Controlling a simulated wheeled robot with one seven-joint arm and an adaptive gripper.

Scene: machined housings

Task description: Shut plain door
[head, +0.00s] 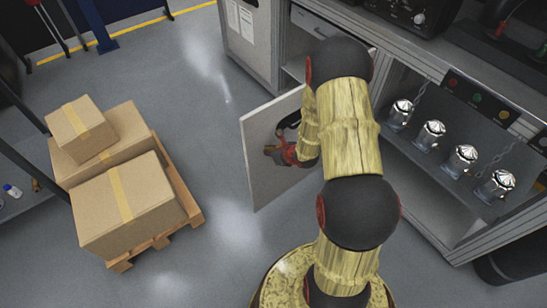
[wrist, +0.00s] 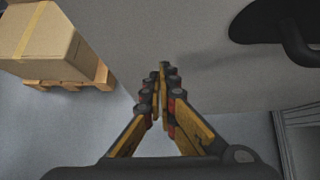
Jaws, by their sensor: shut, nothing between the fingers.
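The plain door (head: 257,178) is a pale flat panel standing open, swung out from the cabinet into the aisle. A dark handle on its face shows partly behind my arm, and at the top right of the wrist view (wrist: 285,22). My gripper (head: 268,150) is in front of the door's face, near its middle. In the wrist view the fingers (wrist: 164,72) are together and empty, pointing at the grey door face (wrist: 190,45), to the left of the handle. I cannot tell whether the fingertips touch the door. My arm hides the hinge side.
Cardboard boxes (head: 125,205) on a wooden pallet (head: 185,200) stand to the left, with clear floor between them and the door. A tilted dark panel (head: 440,150) with several shiny domed housings is at the right. A cabinet door with papers (head: 240,25) is behind.

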